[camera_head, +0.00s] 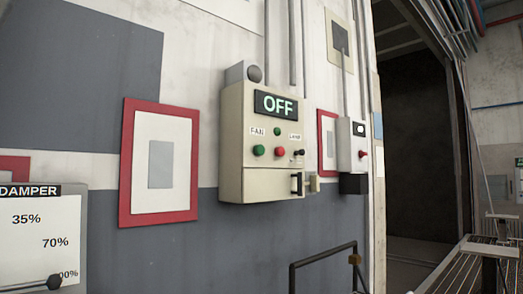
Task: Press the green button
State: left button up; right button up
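A cream control box (232,160) is mounted on the wall near the middle of the view. Its display (275,105) reads OFF in green letters. A round green button (259,150) sits below the FAN label, at the left of the box front. A red button (280,151) is just right of it. A smaller green round part (277,131) is above the red button, between two labels. A small dark lever (298,152) is at the right, under a blurred label. Neither of my grippers is in view, and nothing covers the green button.
A smaller box (349,140) with a red knob is right of the control box. A red-framed panel (158,163) hangs to its left. A DAMPER board (38,235) with a dark knob is at lower left. Dark railing (325,256) stands below; a dark doorway (420,150) opens right.

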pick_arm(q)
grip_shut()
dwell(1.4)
